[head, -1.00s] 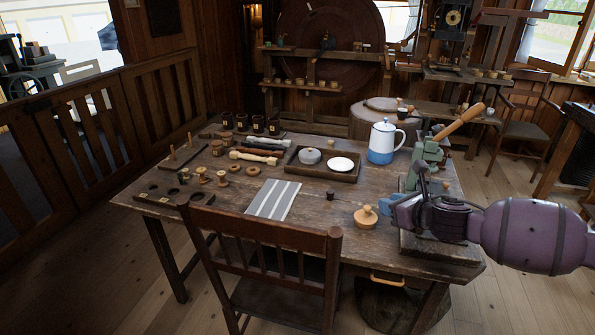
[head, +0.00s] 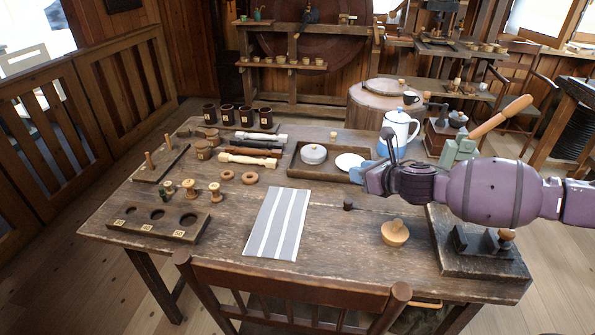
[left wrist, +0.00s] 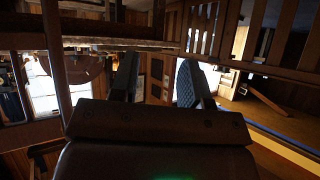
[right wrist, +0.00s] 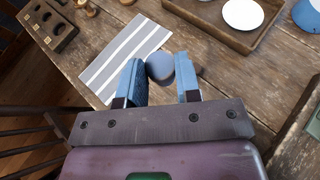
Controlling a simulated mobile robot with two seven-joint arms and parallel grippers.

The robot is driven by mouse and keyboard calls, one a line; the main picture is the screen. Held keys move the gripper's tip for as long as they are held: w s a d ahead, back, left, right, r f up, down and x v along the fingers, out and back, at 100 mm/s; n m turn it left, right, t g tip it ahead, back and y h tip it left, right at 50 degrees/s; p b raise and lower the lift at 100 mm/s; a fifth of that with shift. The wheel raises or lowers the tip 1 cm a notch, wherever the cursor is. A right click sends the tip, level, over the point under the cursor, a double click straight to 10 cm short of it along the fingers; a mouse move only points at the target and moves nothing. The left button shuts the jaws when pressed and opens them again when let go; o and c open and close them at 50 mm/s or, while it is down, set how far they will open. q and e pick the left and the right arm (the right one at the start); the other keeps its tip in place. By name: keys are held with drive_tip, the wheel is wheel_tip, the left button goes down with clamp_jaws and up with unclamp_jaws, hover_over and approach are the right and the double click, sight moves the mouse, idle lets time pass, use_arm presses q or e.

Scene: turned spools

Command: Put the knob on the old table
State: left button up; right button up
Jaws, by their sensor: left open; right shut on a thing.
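The knob (right wrist: 160,66), a rounded grey-blue piece, shows between the blue fingertips of my right gripper (right wrist: 160,78) in the right wrist view. My right gripper (head: 366,170) is shut on it, above the old table (head: 330,235), near the tray's right end. In the head view the held knob cannot be made out. The old table is a worn plank table and appears below the fingers in the right wrist view. My left gripper (left wrist: 165,80) is open and empty in the left wrist view, away from the table; the head view does not show it.
A tray (head: 300,173), blue-white pot (head: 402,128) and green vice (head: 458,152) stand behind. A chair (head: 290,288) blocks the front.

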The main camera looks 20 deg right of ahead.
drive_tip(key=shift+w+f, duration=0.15)
drive_tip(key=shift+w, duration=0.05)
wheel_tip(320, 180, down, 15)
drive_tip(key=b, duration=0.3)
drive_tip(key=shift+f, duration=0.2)
wheel_tip(320, 180, down, 4)
drive_tip(key=shift+r+b, duration=0.2)
drive_tip(key=shift+b, duration=0.25)
drive_tip(key=shift+f, duration=0.35)
use_arm(q)
drive_tip(key=f, duration=0.3)
drive_tip(key=shift+w+d+f, duration=0.1)
drive_tip(key=shift+w+f, duration=0.05)
drive_tip(key=shift+w, duration=0.1)
